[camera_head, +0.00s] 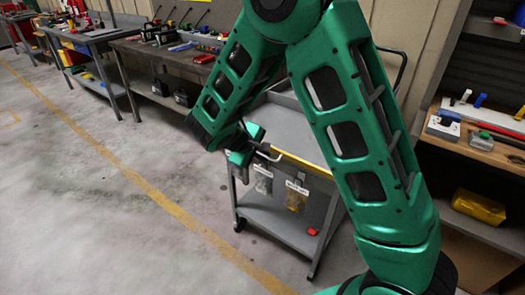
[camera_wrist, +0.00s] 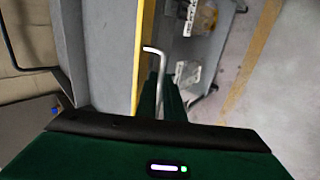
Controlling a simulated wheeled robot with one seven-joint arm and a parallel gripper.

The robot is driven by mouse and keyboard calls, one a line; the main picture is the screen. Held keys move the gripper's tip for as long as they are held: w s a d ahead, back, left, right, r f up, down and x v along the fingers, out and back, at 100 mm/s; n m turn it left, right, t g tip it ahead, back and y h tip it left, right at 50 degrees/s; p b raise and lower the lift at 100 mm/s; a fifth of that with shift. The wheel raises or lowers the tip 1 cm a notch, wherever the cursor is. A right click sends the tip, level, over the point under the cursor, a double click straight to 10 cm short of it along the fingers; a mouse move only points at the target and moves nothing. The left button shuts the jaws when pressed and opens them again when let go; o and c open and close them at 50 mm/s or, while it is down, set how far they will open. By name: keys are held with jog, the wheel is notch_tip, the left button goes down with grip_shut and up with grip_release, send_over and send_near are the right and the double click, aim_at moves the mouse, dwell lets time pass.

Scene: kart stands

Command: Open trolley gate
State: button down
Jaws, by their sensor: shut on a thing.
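The grey trolley (camera_head: 290,118) stands under my arm in the head view. One side has a yellow top edge (camera_head: 301,160) with a grey panel below it, which appears to be the gate. In the wrist view the yellow edge (camera_wrist: 139,60) runs along the left of my fingers. My gripper (camera_head: 262,150) is at the left end of this edge. It is shut on a bent metal rod (camera_wrist: 162,66), whose hooked end points toward the yellow edge. My arm hides part of the trolley.
Labelled bags (camera_head: 297,197) hang on the trolley's panel, and a red item (camera_head: 313,231) shows low on the trolley. Workbenches (camera_head: 165,55) line the back, and a tool shelf (camera_head: 480,150) stands at right. The floor at left is clear, with a yellow line (camera_head: 150,182).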

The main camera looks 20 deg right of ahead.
jog(key=f+t+h, duration=0.2)
jog(key=f, duration=0.1)
jog(key=f+t+h, duration=0.1)
jog(key=f+h, duration=0.1)
jog(key=shift+s+a, duration=0.4)
jog(key=c, duration=1.9)
grip_release()
jog(key=s+a+r, duration=0.1)
jog(key=s+a, duration=0.7)
jog(key=a, duration=0.2)
jog(key=shift+s+r, duration=0.15)
jog(key=shift+r, duration=0.1)
jog(key=shift+a, duration=0.1)
jog(key=v, duration=1)
jog(key=shift+a, duration=0.3)
